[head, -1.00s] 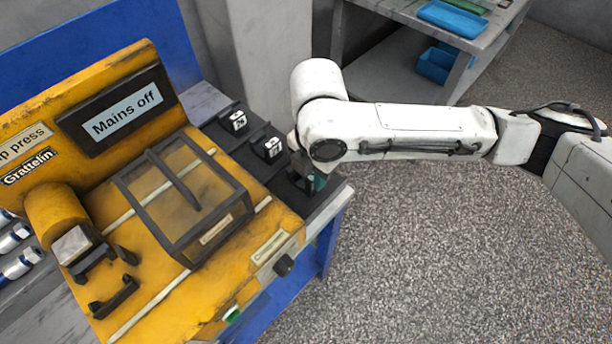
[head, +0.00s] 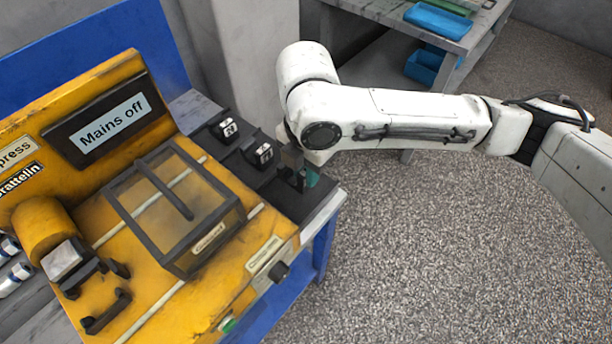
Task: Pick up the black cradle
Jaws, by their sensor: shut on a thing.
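My gripper (head: 295,175) points down at the near right end of a black strip (head: 322,198) beside the yellow press. It is shut on a small dark thing, which I take to be the black cradle; the fingers and wrist hide most of it. A teal patch shows beside the fingers; I cannot tell what it belongs to. I cannot tell whether the held thing still touches the strip.
The yellow press (head: 200,260) with a dark-framed clear guard (head: 175,205) and a "Mains off" sign (head: 112,117) fills the left. A blue-legged bench (head: 325,240) carries it. A grey table (head: 440,35) with blue trays stands behind my arm. Speckled floor is free at right.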

